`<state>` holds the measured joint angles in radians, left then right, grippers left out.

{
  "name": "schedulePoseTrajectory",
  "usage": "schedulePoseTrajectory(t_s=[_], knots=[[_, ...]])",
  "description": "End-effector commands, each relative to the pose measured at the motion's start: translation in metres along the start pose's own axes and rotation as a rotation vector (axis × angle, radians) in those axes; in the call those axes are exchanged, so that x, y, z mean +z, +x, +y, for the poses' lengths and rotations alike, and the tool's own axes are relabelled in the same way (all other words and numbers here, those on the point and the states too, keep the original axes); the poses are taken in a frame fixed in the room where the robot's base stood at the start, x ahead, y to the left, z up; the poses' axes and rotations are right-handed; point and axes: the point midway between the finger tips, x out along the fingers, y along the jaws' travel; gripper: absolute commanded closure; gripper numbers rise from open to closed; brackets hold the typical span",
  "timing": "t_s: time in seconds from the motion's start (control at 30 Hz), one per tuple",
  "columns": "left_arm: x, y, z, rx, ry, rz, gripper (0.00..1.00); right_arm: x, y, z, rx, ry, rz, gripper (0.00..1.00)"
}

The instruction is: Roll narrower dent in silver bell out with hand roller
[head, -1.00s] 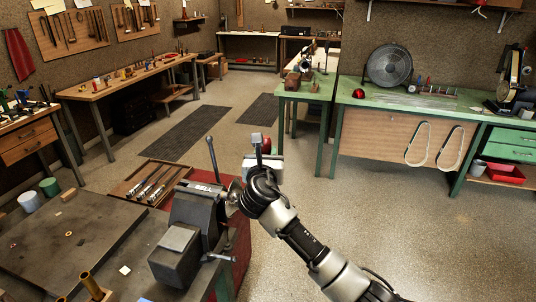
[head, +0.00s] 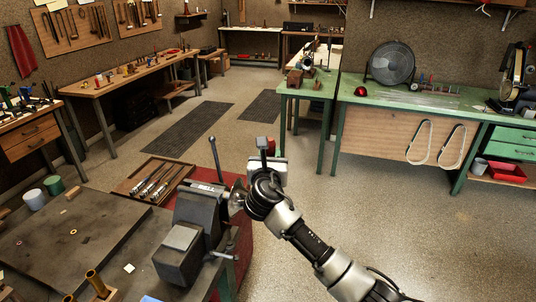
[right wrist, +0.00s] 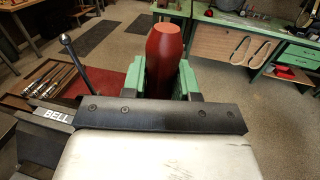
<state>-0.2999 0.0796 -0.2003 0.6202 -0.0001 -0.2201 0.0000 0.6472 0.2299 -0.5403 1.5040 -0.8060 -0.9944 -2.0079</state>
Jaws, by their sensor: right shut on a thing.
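A dark grey vise (head: 196,218) marked BELL stands at the bench's right edge; its lettered plate also shows in the right wrist view (right wrist: 52,115). A small silver part, apparently the silver bell (head: 237,198), shows between the vise and my right wrist, mostly hidden. I cannot make out its dents. My right gripper (right wrist: 162,78) has green fingers shut on a red handle (right wrist: 168,52), likely the hand roller's. In the head view my right gripper (head: 266,146) is beyond the wrist, right of the vise. The roller's working end is hidden. My left gripper is not in view.
A wooden tray (head: 128,188) with several metal tools lies behind the vise. The dark bench (head: 70,245) holds a flat plate, small cups and brass tubes. A vise lever (head: 216,160) stands upright near my arm. A green workbench (head: 440,104) is at the back right; open floor lies before it.

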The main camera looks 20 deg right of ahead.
Motion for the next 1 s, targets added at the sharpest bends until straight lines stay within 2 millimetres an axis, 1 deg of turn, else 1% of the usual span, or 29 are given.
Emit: schedulePoseTrajectory(t_s=[0.03,0.13,0.43,0.53,0.67,0.87,1.0], knots=[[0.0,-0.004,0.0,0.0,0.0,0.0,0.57,0.001,0.0,-0.002,-0.001,-0.001,0.001,1.0],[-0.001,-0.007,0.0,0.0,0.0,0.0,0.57,0.001,-0.001,-0.006,-0.001,-0.002,0.0,1.0],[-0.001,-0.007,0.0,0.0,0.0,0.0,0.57,0.0,-0.001,-0.007,-0.001,-0.001,-0.001,1.0],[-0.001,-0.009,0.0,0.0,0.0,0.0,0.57,0.003,-0.001,-0.007,0.0,0.0,-0.002,1.0],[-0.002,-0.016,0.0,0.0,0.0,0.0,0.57,0.013,-0.001,-0.007,0.0,0.001,-0.003,1.0],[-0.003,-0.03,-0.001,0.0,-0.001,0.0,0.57,0.034,-0.001,-0.007,0.0,0.001,-0.004,1.0],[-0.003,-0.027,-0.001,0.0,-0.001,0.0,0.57,0.044,-0.001,-0.007,-0.001,0.003,-0.004,1.0]])
